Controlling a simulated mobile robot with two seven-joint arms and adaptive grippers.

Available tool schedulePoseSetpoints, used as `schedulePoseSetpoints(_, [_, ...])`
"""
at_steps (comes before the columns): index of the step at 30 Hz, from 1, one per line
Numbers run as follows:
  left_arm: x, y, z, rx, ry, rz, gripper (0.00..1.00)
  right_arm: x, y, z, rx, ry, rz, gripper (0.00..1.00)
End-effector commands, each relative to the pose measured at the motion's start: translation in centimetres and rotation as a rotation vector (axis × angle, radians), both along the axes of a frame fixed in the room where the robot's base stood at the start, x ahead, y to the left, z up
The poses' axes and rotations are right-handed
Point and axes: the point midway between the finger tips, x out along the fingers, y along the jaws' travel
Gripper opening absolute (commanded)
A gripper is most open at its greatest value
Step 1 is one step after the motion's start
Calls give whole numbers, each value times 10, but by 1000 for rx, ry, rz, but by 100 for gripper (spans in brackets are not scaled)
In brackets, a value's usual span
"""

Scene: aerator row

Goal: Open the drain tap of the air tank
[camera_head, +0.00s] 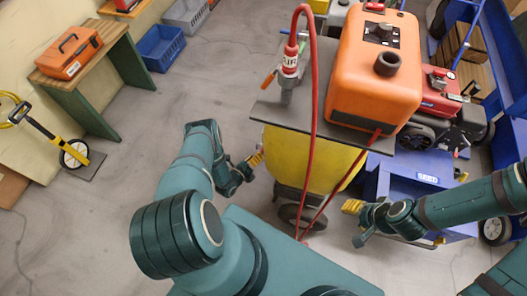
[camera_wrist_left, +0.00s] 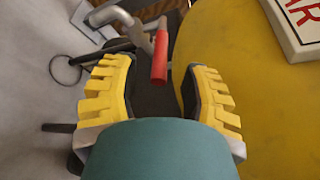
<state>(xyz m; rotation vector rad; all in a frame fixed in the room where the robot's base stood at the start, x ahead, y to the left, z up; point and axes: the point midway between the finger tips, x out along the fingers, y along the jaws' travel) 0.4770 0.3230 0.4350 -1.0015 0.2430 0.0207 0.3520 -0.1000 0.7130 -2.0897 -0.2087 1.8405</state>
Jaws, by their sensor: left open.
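The air tank (camera_head: 308,160) is the yellow vessel under a dark board; its yellow wall (camera_wrist_left: 255,100) fills the right of the left wrist view. A tap with a red lever (camera_wrist_left: 160,58) on a grey metal pipe (camera_wrist_left: 128,25) shows in the left wrist view, beside the tank. My left gripper (camera_head: 250,168) is at the tank's left side. Its yellow-padded fingers are open, one either side of the red lever, with gaps to both. The tap is not distinguishable in the head view. My right gripper (camera_head: 355,218) is right of the tank, away from it; its jaw opening is unclear.
An orange compressor unit (camera_head: 375,70) stands on the dark board (camera_head: 265,112). A red hose (camera_head: 314,130) loops from a coupling (camera_head: 289,60) down past the tank. A blue cart (camera_head: 400,180) stands at right. An orange toolbox (camera_head: 68,52) is on a bench at left. The left floor is mostly clear.

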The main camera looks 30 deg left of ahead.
Motion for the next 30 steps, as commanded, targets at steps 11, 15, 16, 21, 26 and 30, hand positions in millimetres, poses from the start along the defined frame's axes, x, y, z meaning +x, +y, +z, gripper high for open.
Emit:
schedulePoseSetpoints(11, [52, -5, -12, 0, -1, 1, 46, 4, -1, -18, -2, -9, -2, 47])
schedulePoseSetpoints(15, [57, -5, -12, -1, 1, 1, 46, 4, -1, -19, -2, -9, -3, 47])
schedulePoseSetpoints(16, [58, -5, -12, -1, 1, 1, 46, 4, -1, -19, -2, -9, -3, 47])
schedulePoseSetpoints(21, [58, -5, -12, -1, 1, 1, 46, 4, 0, -19, -1, -10, -3, 47])
schedulePoseSetpoints(26, [58, -5, -12, -1, 1, 1, 13, 4, 0, -19, -1, -10, -3, 47])
schedulePoseSetpoints(30, [57, -5, -12, -1, 1, 1, 0, 4, -1, -19, -1, -10, -3, 47])
